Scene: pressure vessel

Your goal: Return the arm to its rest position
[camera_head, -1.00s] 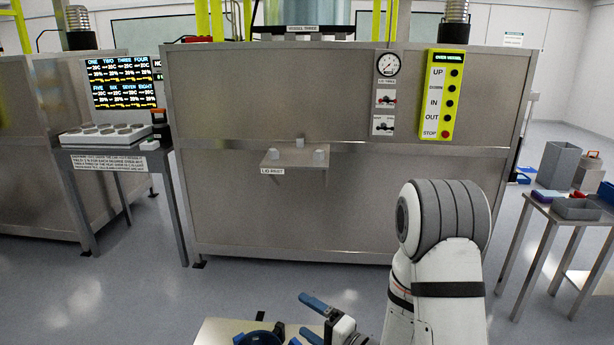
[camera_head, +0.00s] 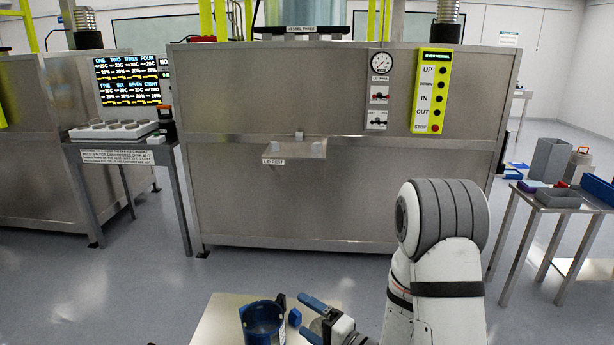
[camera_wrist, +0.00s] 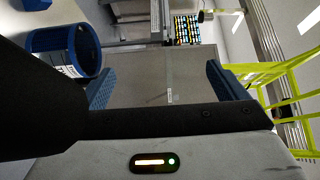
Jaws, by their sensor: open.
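My gripper (camera_head: 311,318) is at the bottom centre of the head view, its blue fingers pointing left. In the wrist view its two blue fingers (camera_wrist: 163,85) stand wide apart with nothing between them. My white arm with its grey ribbed joint fills the lower right of the head view and is bent. A blue round container (camera_head: 262,324) stands just left of the fingers in the head view. It also shows in the wrist view (camera_wrist: 84,50), left of the left finger and outside the jaws.
A steel vessel cabinet (camera_head: 250,210) with a lid rest (camera_head: 310,148) stands ahead. Side tables stand left (camera_head: 119,155) and right (camera_head: 540,203). Open floor lies between.

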